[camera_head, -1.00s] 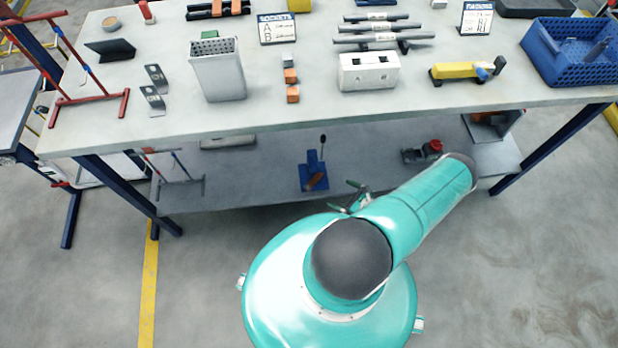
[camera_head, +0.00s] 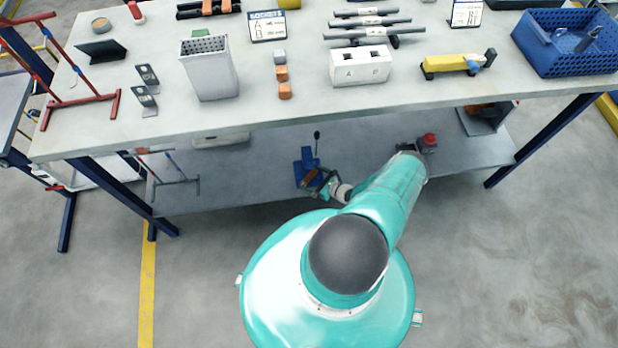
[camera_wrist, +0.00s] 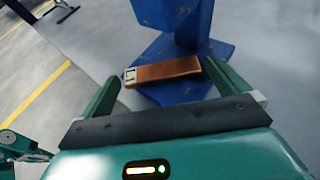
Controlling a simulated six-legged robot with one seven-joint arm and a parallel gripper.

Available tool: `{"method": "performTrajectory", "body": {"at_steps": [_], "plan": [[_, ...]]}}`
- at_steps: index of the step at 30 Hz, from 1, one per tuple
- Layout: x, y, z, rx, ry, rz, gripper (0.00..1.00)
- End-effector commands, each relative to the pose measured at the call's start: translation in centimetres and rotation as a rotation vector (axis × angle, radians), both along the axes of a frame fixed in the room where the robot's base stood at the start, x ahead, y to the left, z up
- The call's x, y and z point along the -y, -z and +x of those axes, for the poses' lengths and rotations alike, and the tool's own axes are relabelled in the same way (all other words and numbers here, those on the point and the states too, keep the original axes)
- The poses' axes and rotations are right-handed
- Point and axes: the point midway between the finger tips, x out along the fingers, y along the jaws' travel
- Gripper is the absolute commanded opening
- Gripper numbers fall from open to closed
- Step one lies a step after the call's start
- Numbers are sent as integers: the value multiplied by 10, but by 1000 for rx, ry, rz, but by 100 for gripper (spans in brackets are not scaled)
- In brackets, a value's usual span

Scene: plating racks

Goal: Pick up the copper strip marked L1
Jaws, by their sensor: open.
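The copper strip marked L1 (camera_wrist: 168,69) lies on the base of a blue stand (camera_wrist: 150,95); its white label end is at left in the wrist view. In the head view the strip (camera_head: 309,178) is a small brown bar on the blue stand (camera_head: 300,168) on the lower shelf. My gripper (camera_wrist: 162,72) is open, with one green finger off each end of the strip. The strip appears across the gap, near the fingertips; I cannot tell the remaining distance. In the head view my gripper (camera_head: 324,184) is at the stand, partly covering it.
The lower shelf (camera_head: 235,180) is under the workbench top (camera_head: 130,125), close above my arm. The blue stand's upright (camera_wrist: 185,25) rises just behind the strip. A red-topped device (camera_head: 429,142) stands on the shelf to the right. The shelf left of the stand has bare room.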

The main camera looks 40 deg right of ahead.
Motion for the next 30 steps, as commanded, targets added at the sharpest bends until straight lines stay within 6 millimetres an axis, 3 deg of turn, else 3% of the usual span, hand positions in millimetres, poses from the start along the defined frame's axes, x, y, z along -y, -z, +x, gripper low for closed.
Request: {"method": "performTrajectory", "body": {"at_steps": [7, 14, 23, 30], "plan": [[0, 1, 2, 1, 0, 0, 98], [0, 0, 2, 2, 0, 0, 54], [0, -2, 2, 2, 1, -1, 54], [1, -20, 2, 3, 0, 0, 54]]}}
